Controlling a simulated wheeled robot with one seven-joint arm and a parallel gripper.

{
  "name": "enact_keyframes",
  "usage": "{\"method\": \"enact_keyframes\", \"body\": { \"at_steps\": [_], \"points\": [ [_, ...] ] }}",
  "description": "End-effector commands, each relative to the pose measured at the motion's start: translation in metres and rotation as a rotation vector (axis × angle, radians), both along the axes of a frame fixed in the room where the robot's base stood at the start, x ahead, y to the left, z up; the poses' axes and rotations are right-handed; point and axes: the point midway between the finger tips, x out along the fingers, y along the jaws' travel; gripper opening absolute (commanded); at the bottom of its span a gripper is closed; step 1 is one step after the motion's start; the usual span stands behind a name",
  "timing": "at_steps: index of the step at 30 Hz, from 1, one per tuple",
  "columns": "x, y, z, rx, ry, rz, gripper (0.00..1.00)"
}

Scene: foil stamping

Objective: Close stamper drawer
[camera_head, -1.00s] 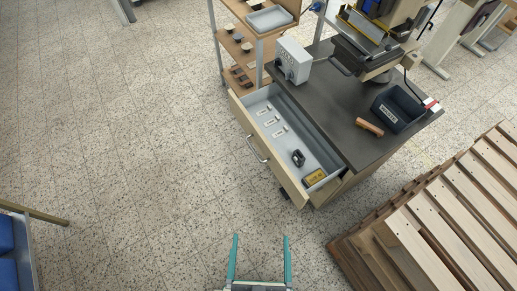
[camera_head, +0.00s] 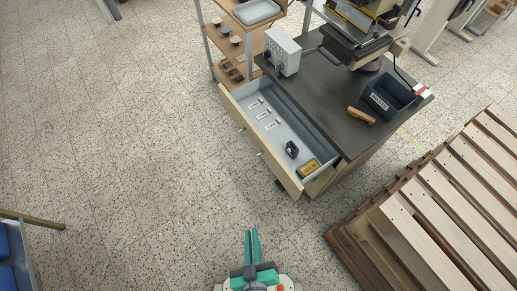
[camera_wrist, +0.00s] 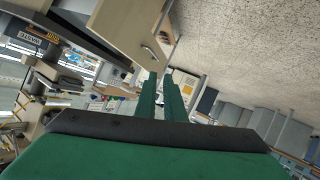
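The stamper drawer (camera_head: 262,142) is pulled well out from under the dark-topped stamping table (camera_head: 335,105). Its light wooden front faces the lower left, and its grey inside is visible. It holds several small pale pieces, a black object (camera_head: 292,149) and a yellow box (camera_head: 309,168). In the wrist view the wooden drawer front (camera_wrist: 125,25) shows at the top with its metal handle (camera_wrist: 153,50). My gripper (camera_head: 252,230) is at the bottom of the head view, below the drawer and apart from it. Its green fingers are close together with nothing visible between them.
A stack of wooden pallets (camera_head: 430,215) lies to the right of my gripper. A shelf (camera_head: 232,55) stands by the drawer's far left end. A blue-sided cart (camera_head: 15,250) is at the left edge. The speckled floor in front of the drawer is clear.

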Motion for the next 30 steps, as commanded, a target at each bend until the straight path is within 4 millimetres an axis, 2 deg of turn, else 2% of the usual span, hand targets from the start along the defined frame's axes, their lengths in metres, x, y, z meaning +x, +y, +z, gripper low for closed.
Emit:
{"method": "enact_keyframes", "body": {
  "at_steps": [1, 3, 6, 9, 12, 15, 18, 22, 26, 30],
  "points": [
    [0.008, 0.004, -0.027, -0.084, 0.038, 0.052, 0.0],
    [0.015, 0.005, -0.064, -0.216, 0.101, 0.122, 0.0],
    [0.026, 0.004, -0.111, -0.41, 0.183, 0.218, 0.0],
    [0.041, 0.0, -0.151, -0.606, 0.258, 0.306, 0.0],
    [0.058, -0.006, -0.184, -0.802, 0.327, 0.385, 0.0],
    [0.079, -0.012, -0.208, -0.999, 0.395, 0.452, 0.0],
    [0.103, -0.016, -0.222, -1.195, 0.458, 0.506, 0.0],
    [0.137, -0.017, -0.228, -1.447, 0.541, 0.552, 0.0],
    [0.172, -0.012, -0.218, -1.69, 0.628, 0.567, 0.0],
    [0.207, 0.004, -0.191, -1.933, 0.731, 0.541, 0.0]
  ]
}}
